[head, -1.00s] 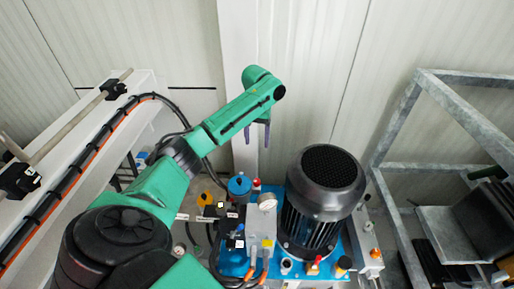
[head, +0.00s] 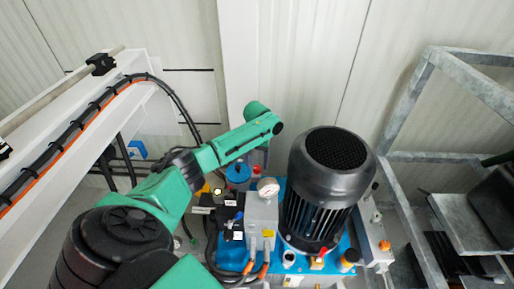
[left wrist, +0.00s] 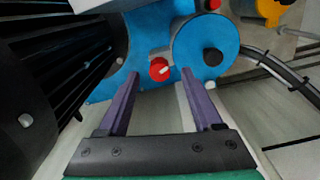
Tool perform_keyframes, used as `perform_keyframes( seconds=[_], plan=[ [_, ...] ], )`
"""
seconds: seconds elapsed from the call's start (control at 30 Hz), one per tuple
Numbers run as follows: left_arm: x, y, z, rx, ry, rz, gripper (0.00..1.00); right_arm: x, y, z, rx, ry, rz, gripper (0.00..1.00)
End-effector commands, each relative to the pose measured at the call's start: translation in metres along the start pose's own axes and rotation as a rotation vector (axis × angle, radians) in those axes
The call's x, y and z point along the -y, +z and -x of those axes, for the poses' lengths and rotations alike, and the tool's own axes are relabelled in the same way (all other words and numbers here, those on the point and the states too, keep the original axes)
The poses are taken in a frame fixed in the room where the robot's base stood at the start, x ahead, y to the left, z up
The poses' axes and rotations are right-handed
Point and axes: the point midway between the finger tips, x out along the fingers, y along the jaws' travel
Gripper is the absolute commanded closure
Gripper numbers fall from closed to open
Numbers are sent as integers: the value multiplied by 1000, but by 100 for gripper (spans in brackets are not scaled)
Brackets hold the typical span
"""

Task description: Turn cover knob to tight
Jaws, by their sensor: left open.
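My left gripper (left wrist: 160,74) is open, its two purple fingers pointing at the blue pump unit. A red knob (left wrist: 160,69) with a pale mark on it shows between the fingertips; I cannot tell how far beyond them it is. To its right is a round blue cover (left wrist: 190,42) with a black knob (left wrist: 213,62) on it. I cannot tell which one is the cover knob. In the head view the left gripper (head: 257,156) is low behind the pump, close to the blue cover (head: 238,175); its fingertips are partly hidden. My right gripper is not in view.
A large black finned motor (head: 330,180) stands right of the cover, close to the left gripper. A pressure gauge (head: 268,187) stands in front. A grey metal frame (head: 440,85) is at the right. The pale wall (head: 300,60) is behind the unit.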

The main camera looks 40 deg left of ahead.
Motion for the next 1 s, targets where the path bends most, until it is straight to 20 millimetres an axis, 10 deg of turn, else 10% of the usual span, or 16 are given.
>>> perform_keyframes(
  seconds=[0.4,0.6,1.0],
  plan=[
    [0,0,-20,-1,1,0,33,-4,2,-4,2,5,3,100],
    [0,0,-20,-1,1,0,100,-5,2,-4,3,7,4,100],
    [0,0,-19,-1,0,-51,100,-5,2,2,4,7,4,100]
  ],
)
